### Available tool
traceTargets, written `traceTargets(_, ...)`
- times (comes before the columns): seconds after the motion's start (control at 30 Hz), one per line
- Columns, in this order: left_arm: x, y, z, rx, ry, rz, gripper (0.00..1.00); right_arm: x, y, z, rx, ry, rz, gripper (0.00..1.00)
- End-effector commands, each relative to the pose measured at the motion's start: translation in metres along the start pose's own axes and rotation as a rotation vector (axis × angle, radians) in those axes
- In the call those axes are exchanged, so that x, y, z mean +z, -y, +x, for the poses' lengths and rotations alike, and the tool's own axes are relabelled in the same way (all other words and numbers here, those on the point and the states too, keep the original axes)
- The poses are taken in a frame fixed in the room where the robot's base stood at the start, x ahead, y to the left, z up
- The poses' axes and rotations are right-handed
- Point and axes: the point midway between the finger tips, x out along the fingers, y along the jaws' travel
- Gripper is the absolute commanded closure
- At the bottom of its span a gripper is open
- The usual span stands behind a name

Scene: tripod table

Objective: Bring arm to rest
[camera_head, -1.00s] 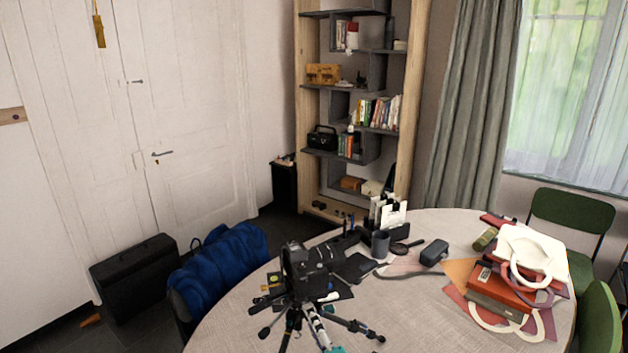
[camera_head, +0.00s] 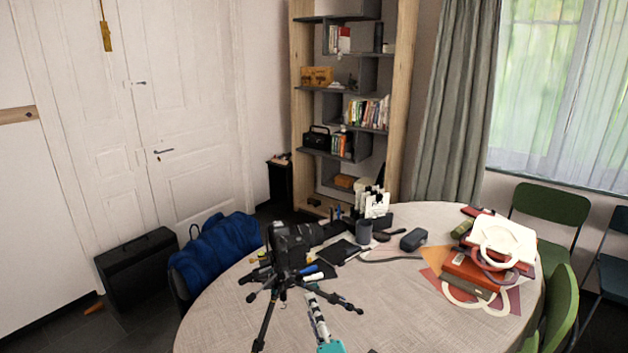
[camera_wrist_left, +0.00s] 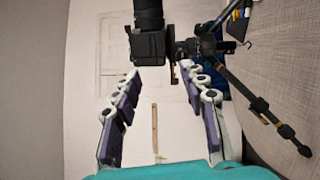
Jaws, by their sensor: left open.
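A black camera (camera_head: 290,246) sits on a black tripod (camera_head: 272,300) that stands with its legs spread on the table (camera_head: 400,320). My left gripper (camera_head: 316,312) comes in from the bottom edge, beside the tripod's legs, with its teal body partly cut off. In the left wrist view my left gripper (camera_wrist_left: 160,72) is open, with nothing between its two fingers. The camera (camera_wrist_left: 150,47) and tripod (camera_wrist_left: 235,85) show beyond its fingertips there. I cannot tell the exact gap between them. My right gripper is not in view.
A dark case (camera_head: 413,239), a cup (camera_head: 363,231) and a holder with papers (camera_head: 377,205) stand at the back. A blue jacket (camera_head: 215,250) hangs at the left. The front right tabletop is bare.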

Motion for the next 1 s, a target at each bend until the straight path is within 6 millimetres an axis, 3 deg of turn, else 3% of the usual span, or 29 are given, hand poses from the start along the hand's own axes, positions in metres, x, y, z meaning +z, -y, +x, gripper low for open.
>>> traceTargets(0.4,0.018,-0.081,0.016,0.158,0.291,0.28,0.57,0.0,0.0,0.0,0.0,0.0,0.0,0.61)
traceTargets(0.53,0.021,-0.098,0.011,0.19,0.435,0.479,0.57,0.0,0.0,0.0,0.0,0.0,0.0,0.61)
traceTargets(0.63,0.011,-0.092,-0.003,0.171,0.576,0.713,0.57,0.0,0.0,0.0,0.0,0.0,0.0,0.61)
traceTargets(0.77,-0.033,-0.051,-0.031,0.037,0.756,1.065,0.57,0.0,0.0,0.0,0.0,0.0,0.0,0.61)
traceTargets(0.9,-0.115,0.006,-0.071,-0.224,0.899,1.386,0.57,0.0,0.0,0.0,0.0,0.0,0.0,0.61)
traceTargets(1.0,-0.168,0.031,-0.098,-0.401,0.957,1.522,0.57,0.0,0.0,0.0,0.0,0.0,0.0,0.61)
